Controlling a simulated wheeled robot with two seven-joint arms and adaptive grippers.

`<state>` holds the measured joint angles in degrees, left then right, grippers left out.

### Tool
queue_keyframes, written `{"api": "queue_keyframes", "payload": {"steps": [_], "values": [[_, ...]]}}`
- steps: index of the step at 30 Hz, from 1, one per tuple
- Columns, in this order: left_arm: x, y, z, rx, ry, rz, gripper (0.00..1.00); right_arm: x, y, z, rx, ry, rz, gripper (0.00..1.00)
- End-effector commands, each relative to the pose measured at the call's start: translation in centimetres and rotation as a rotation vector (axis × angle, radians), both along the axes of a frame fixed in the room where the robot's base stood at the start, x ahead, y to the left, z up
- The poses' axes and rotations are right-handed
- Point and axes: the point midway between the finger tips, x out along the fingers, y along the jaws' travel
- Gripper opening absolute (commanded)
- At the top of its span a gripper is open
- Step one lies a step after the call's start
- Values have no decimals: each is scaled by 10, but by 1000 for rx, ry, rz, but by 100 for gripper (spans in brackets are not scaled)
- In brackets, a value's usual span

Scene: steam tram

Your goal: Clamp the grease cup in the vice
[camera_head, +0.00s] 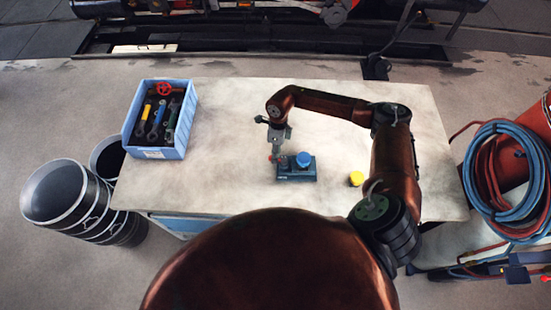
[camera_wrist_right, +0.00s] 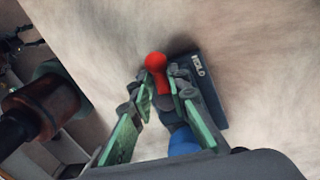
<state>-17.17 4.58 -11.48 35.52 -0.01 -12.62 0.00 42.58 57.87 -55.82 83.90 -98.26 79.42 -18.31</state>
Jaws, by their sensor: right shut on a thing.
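The vice (camera_head: 297,176) is a small dark blue-grey block on the table, and its base shows in the wrist view (camera_wrist_right: 212,95) with the label "HOLD". A blue round-topped piece (camera_head: 304,159), seemingly the grease cup, stands upright on the vice. It also shows in the wrist view (camera_wrist_right: 183,143); how its lower part sits between the jaws is hidden. My right gripper (camera_head: 275,154) points down at the vice's left end. In the wrist view its green-padded fingers (camera_wrist_right: 164,84) are shut on the red-knobbed lever (camera_wrist_right: 156,61). My left gripper is out of view.
A small yellow-topped piece (camera_head: 356,178) stands right of the vice, near my right arm. A blue crate (camera_head: 158,154) of tools stands at the table's left. The table (camera_head: 230,105) is otherwise mostly clear. Black drums (camera_head: 62,199) and coiled hoses (camera_head: 492,175) flank it.

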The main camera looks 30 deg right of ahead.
Motion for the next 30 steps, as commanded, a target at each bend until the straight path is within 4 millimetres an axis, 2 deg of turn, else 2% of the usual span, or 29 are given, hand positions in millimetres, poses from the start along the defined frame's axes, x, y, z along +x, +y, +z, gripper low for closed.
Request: {"api": "queue_keyframes", "payload": {"steps": [15,30], "values": [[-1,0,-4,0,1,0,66,9,-13,2,4,-6,-445,0],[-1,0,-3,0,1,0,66,12,-20,2,5,-8,-625,0]]}}
